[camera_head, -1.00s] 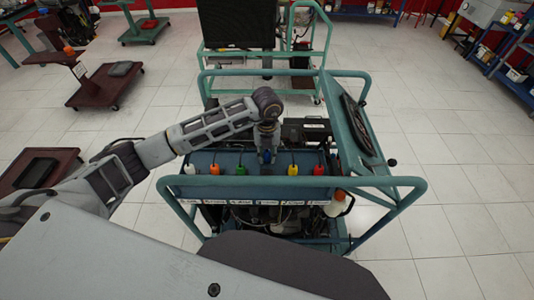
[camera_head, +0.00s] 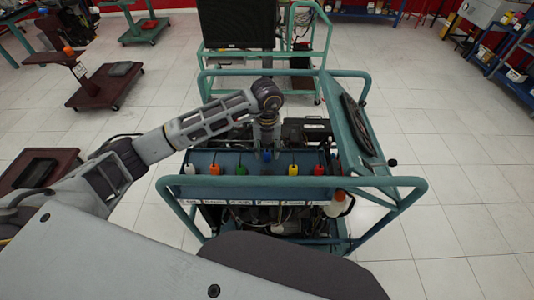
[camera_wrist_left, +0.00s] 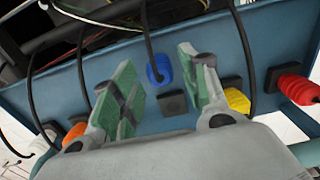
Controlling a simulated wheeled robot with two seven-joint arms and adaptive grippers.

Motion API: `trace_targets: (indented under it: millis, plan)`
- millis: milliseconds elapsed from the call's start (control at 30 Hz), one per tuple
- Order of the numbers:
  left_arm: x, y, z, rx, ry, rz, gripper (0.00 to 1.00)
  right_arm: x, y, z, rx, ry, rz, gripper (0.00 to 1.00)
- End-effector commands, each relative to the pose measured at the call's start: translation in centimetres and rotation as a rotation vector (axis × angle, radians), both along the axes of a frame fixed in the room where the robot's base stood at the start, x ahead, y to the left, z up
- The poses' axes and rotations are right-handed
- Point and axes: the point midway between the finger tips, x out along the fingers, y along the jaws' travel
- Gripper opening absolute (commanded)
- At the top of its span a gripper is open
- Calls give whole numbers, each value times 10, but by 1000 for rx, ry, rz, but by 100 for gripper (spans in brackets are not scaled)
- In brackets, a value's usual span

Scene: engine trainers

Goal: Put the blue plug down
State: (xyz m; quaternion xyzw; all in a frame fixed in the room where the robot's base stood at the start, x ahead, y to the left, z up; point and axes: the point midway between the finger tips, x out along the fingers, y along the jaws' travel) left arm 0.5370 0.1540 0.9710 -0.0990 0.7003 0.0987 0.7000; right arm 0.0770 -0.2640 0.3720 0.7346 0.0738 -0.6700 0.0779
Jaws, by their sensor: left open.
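The blue plug (camera_head: 266,155) sits in the row of coloured plugs on the blue panel (camera_head: 222,187) of the engine trainer, between the green and yellow plugs. In the left wrist view the blue plug (camera_wrist_left: 159,70) rests at the panel with its dark cable running up from it, beside a dark square (camera_wrist_left: 172,104). My left gripper (camera_head: 266,143) is above the plug. In the wrist view the left gripper (camera_wrist_left: 157,78) has its green-padded fingers spread, with the blue plug beyond and between them, apart from both. My right gripper is not in view.
White (camera_head: 190,169), orange (camera_head: 214,169) and green (camera_head: 241,168) plugs stand to the left; yellow (camera_head: 292,169) and red (camera_head: 318,170) to the right. Teal frame rails (camera_head: 300,182) surround the trainer. Cables hang close to the fingers in the wrist view. Open tiled floor lies right.

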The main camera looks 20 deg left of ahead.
Motion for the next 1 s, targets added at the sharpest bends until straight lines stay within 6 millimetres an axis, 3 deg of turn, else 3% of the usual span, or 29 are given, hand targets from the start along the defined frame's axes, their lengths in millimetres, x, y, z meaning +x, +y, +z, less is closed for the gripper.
trace_targets:
  millis: [500,733,1000]
  plan:
    - [1,0,74,1,-3,-2,45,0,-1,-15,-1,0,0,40]
    - [0,0,92,0,-1,-1,45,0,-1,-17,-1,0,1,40]
    - [0,0,96,0,0,-1,45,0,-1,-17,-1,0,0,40]
